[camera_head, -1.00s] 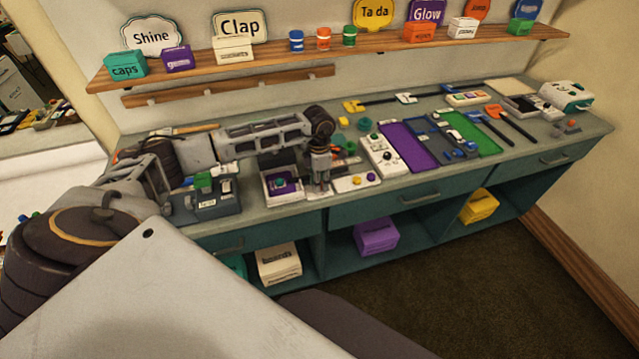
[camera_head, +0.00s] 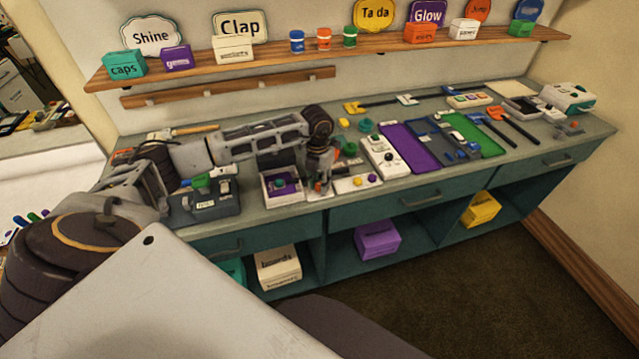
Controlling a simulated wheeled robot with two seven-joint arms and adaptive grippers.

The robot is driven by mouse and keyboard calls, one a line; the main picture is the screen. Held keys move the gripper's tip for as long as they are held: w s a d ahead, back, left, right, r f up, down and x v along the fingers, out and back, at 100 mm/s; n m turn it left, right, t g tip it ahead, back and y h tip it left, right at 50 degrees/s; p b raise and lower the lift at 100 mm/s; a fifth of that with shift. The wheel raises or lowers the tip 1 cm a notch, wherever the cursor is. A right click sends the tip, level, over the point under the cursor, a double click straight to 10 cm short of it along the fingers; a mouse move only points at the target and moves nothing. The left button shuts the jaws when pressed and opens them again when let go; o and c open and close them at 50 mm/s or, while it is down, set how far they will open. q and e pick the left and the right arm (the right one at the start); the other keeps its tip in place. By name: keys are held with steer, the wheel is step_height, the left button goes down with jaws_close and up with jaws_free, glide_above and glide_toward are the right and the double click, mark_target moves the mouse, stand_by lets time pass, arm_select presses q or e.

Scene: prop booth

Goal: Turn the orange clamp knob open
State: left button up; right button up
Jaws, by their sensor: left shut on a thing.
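My left gripper (camera_head: 319,184) points down at the front middle of the bench, between a small white box with a purple inside and a white panel with round buttons. It is shut, with a small orange bit, the orange clamp knob (camera_head: 318,187), showing between its fingertips. The fingers and wrist hide most of the knob and whatever it sits on, so its turn angle cannot be told. My right gripper is not in view.
The purple-lined box (camera_head: 281,187) stands close left of the gripper and the button panel (camera_head: 357,182) close right. A white control box (camera_head: 384,157) and a purple tray (camera_head: 409,147) lie further right. A grey device (camera_head: 203,205) stands under my left forearm.

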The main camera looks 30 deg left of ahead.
mark_target(318, 185)
arm_select(q)
steer(key=n, duration=0.6)
steer(key=shift+w+a+r+b, duration=0.1)
steer(key=shift+b, duration=0.25)
steer(key=shift+n, duration=2.5)
steer(key=o, duration=0.6)
steer(key=shift+o, duration=0.8)
step_height(318, 185, up, 12)
steer(key=shift+s+a, duration=0.15)
steer(key=shift+s, duration=0.15)
